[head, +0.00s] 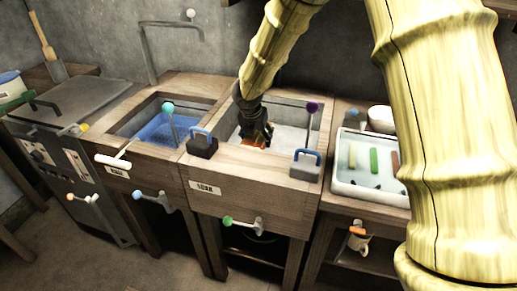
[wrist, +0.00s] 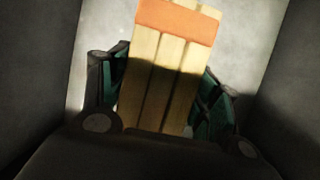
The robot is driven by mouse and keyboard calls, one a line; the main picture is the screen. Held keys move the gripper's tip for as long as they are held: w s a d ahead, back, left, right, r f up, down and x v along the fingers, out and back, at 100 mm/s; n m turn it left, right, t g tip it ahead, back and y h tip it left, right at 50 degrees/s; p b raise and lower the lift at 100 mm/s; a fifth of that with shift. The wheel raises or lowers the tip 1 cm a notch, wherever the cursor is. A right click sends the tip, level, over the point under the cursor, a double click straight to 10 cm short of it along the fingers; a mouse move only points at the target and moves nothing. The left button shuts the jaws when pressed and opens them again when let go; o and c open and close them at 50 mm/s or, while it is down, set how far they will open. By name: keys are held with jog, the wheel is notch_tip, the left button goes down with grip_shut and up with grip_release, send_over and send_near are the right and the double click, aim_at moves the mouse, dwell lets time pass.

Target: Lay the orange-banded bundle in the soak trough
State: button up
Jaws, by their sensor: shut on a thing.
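The bundle (wrist: 163,75) is several pale wooden strips side by side with a wide orange band (wrist: 178,22) near the far end. My gripper (wrist: 160,85) is shut on it, with a dark green-lined finger on each side. In the head view my gripper (head: 252,125) reaches down into the pale-bottomed wooden basin (head: 250,177) in the middle, and a bit of orange shows beside it. Left of it is a wooden basin (head: 125,132) with a blue inside. Whether the bundle touches the bottom is unclear.
Upright ball-topped levers (head: 168,108) stand near the rims. A white tray (head: 368,188) with coloured bars is at right. A grey metal cabinet (head: 75,105) stands left.

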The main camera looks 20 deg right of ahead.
aim_at(255, 137)
jog(key=shift+f, duration=2.35)
jog(key=shift+b, duration=0.3)
jog(key=o, duration=1.1)
jog(key=shift+f, duration=0.1)
jog(key=p+v, duration=0.1)
jog(key=v, duration=1.1)
jog(key=shift+s, duration=0.15)
